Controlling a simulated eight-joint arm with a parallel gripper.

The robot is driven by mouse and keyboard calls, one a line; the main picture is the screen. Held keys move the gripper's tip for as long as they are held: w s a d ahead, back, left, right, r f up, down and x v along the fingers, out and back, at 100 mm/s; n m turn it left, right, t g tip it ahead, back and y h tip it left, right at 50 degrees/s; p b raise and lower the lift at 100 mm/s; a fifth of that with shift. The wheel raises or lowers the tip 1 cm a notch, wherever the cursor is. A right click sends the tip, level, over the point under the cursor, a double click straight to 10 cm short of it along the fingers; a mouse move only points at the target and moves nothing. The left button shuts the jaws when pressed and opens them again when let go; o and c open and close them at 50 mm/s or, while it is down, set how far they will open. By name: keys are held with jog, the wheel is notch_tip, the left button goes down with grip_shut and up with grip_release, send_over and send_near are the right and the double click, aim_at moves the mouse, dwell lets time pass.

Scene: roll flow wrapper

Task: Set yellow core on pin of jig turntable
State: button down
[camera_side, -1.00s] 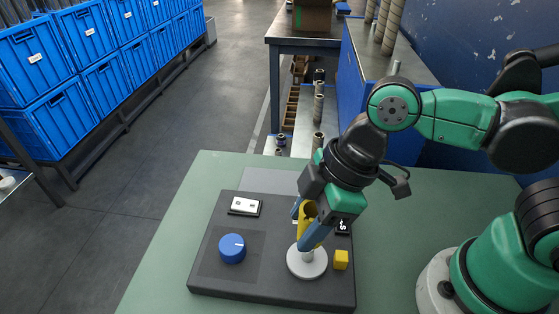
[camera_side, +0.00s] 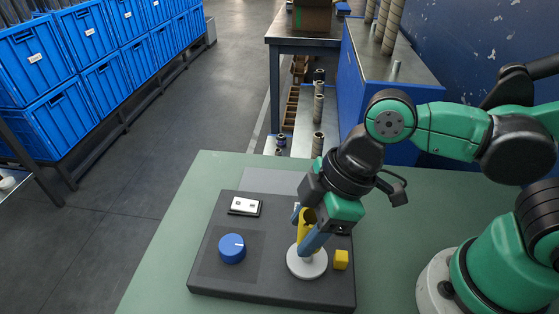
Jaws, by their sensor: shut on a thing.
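The yellow core (camera_side: 303,220) is between the blue fingers of my gripper (camera_side: 305,243), which is shut on it. The core is partly hidden by the near finger and tilts slightly in the picture. The fingertips and core are directly over the white round turntable (camera_side: 307,266) on the dark jig base (camera_side: 262,287). The turntable's pin is hidden behind the finger and core. I cannot tell whether the core is around the pin or just above it.
A blue knob (camera_side: 232,249), a white two-hole block (camera_side: 244,206) and a small yellow cube (camera_side: 341,259) sit on the jig base. The cube is close to the turntable's right. The green table (camera_side: 170,265) is clear around the jig.

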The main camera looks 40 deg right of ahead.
jog(key=shift+f, duration=0.25)
dwell(0.3)
jog(key=shift+f, duration=0.45)
jog(key=shift+f, duration=0.1)
dwell(0.3)
jog(key=shift+f, duration=0.9)
jog(key=shift+f, duration=0.2)
dwell(0.3)
grip_release()
jog(key=shift+r, duration=0.1)
